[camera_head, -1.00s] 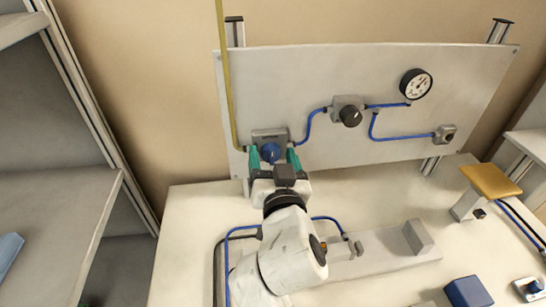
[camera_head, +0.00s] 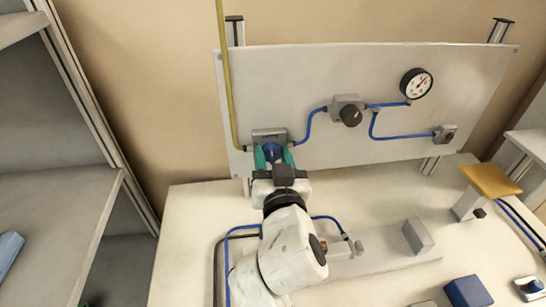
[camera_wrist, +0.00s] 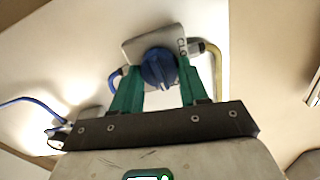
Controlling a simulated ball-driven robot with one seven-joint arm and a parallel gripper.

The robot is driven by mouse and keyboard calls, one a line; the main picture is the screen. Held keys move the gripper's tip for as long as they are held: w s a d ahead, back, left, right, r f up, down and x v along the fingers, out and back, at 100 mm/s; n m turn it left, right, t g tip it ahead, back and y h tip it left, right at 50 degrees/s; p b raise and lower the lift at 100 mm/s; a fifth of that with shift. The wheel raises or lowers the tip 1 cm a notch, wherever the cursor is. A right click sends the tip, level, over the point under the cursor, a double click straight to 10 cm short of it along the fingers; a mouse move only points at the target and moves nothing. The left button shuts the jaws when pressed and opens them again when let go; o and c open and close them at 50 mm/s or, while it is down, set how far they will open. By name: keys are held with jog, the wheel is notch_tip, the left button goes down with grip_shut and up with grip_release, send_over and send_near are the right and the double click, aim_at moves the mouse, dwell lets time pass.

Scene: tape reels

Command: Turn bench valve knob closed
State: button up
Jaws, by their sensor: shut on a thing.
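The blue valve knob (camera_head: 271,151) sits on a square grey valve block (camera_head: 268,134) at the lower left of the upright panel. In the wrist view the knob (camera_wrist: 158,68) shows a raised ridge, with part of a label beginning "CLO" on the plate (camera_wrist: 140,48) beside it. My gripper (camera_head: 272,157) is at the knob, with one green finger on each side. It is shut on the knob. The wrist view also shows my gripper (camera_wrist: 160,82). The fingers partly hide the knob in the head view.
A black knob (camera_head: 350,116) and a pressure gauge (camera_head: 416,84) are on the panel (camera_head: 460,80) to the right. A yellow pipe (camera_head: 227,80) rises left of the valve. A grey fixture (camera_head: 385,254) and a blue box (camera_head: 467,292) are on the bench.

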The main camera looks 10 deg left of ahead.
jog(key=n, duration=0.4)
jog(key=n+p, duration=0.1)
jog(key=n, duration=0.3)
jog(key=shift+a+n, duration=0.1)
jog(key=shift+n, duration=0.2)
jog(key=n+p, duration=0.2)
jog(key=n, duration=0.2)
jog(key=shift+n, duration=0.3)
jog(key=shift+s+a+f+n+p, duration=0.1)
jog(key=shift+n+p, duration=0.3)
jog(key=shift+n, duration=0.65)
jog(key=shift+f+n+p, duration=0.1)
jog(key=shift+n+p, duration=0.25)
jog(key=shift+n, duration=0.7)
jog(key=o, duration=1.1)
jog(key=shift+c, duration=0.2)
jog(key=shift+s, duration=0.1)
